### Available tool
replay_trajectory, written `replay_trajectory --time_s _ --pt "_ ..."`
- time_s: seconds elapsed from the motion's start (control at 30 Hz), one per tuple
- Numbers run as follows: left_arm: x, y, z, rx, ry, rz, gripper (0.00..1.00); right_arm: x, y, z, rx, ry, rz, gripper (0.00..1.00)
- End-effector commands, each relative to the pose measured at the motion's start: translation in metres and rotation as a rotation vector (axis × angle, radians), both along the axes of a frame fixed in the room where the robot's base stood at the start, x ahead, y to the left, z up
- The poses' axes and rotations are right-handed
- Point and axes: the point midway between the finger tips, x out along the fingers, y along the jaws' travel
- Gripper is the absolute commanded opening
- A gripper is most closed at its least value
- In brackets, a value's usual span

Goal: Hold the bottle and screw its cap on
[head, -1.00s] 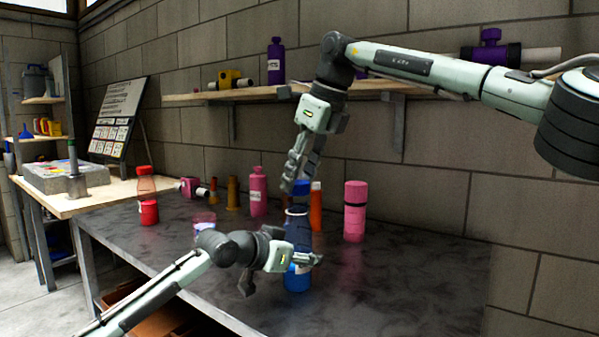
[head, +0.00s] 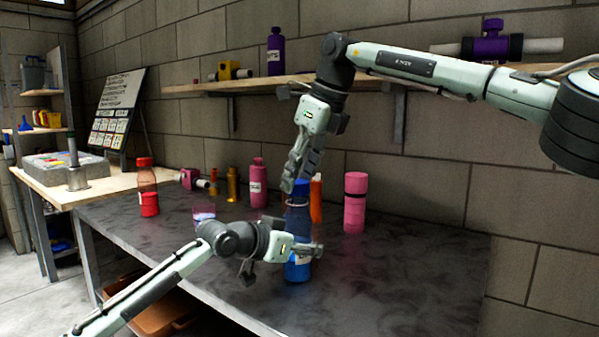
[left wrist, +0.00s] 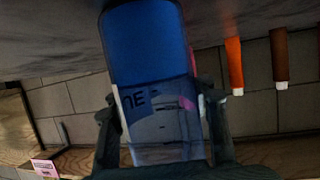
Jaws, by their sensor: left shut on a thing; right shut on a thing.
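The blue bottle (head: 298,218) stands upright on the dark worktable. My left gripper (head: 308,252) is shut around its lower body from the left. In the left wrist view the bottle (left wrist: 148,50) appears between the two fingers (left wrist: 162,130), with a pale label and dark lettering partly visible. My right gripper (head: 293,182) comes from above with its fingers pointing down, shut on the blue cap (head: 302,186) at the bottle's top. The fingers hide part of the cap, so I cannot tell how far it sits on the neck.
A pink cylinder (head: 355,203) stands right of the bottle and an orange bottle (head: 316,199) close behind it. A pink bottle (head: 258,184) and a red-capped bottle (head: 147,188) stand to the left. A wall shelf (head: 250,86) runs behind my right arm. The table's right side is clear.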

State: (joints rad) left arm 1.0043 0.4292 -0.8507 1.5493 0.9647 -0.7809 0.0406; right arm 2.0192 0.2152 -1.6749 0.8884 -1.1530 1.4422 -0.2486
Motion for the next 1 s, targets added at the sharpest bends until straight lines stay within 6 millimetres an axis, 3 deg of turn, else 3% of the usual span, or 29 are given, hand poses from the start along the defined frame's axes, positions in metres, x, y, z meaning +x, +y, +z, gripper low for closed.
replay_trajectory --time_s 1.0 --pt "0.0 0.0 0.0 0.001 0.001 0.0 0.0 0.0 0.0 -0.011 -0.002 0.001 -0.007 0.29"
